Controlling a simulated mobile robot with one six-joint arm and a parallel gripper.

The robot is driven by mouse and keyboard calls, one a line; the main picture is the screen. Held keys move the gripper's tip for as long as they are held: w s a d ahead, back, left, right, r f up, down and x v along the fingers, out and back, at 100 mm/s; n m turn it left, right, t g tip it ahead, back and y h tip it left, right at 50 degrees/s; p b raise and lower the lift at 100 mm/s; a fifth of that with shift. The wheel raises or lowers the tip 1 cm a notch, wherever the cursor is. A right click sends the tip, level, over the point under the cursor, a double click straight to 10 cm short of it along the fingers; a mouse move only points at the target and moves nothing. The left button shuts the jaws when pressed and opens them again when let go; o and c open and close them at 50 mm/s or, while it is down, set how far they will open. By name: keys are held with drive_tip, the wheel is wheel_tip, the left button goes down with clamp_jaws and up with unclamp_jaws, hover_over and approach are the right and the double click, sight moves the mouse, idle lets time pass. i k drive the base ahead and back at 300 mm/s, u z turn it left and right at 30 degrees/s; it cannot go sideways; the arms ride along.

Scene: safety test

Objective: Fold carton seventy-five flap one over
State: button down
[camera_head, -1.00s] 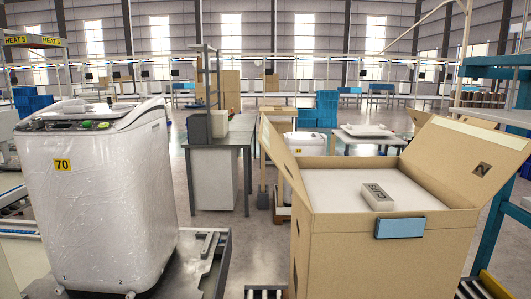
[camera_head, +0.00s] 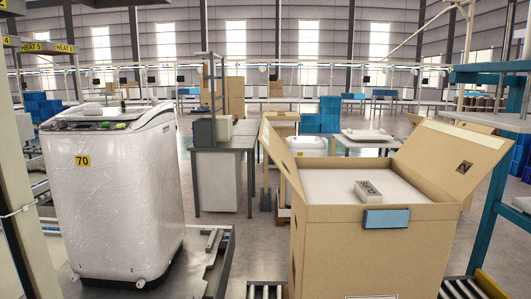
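A large brown carton (camera_head: 375,255) stands at the right with its top open. Its left flap (camera_head: 281,160) stands up, tilted outward. Its right flap (camera_head: 455,155) is raised and leans out to the right, with a dark square mark on it. A white slab (camera_head: 335,187) fills the carton's opening, and a small pale block (camera_head: 368,189) with dark lettering lies on it. A blue rectangle (camera_head: 387,219) sits on the front face at the top edge. I cannot read the number seventy-five on the carton. My gripper is not in view.
A wrapped white washing machine (camera_head: 115,200) with a yellow 70 tag stands at the left. A grey workbench (camera_head: 235,145) is behind, between the two. A blue-green frame (camera_head: 497,190) is close at the carton's right. Rollers (camera_head: 265,291) lie beside the carton's base. Grey floor shows in the middle.

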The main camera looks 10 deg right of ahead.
sight(268, 138)
drive_tip(key=u, duration=0.05)
drive_tip(key=k, duration=0.5)
drive_tip(key=z, duration=0.05)
drive_tip(key=i, duration=0.9)
drive_tip(key=u, duration=0.95)
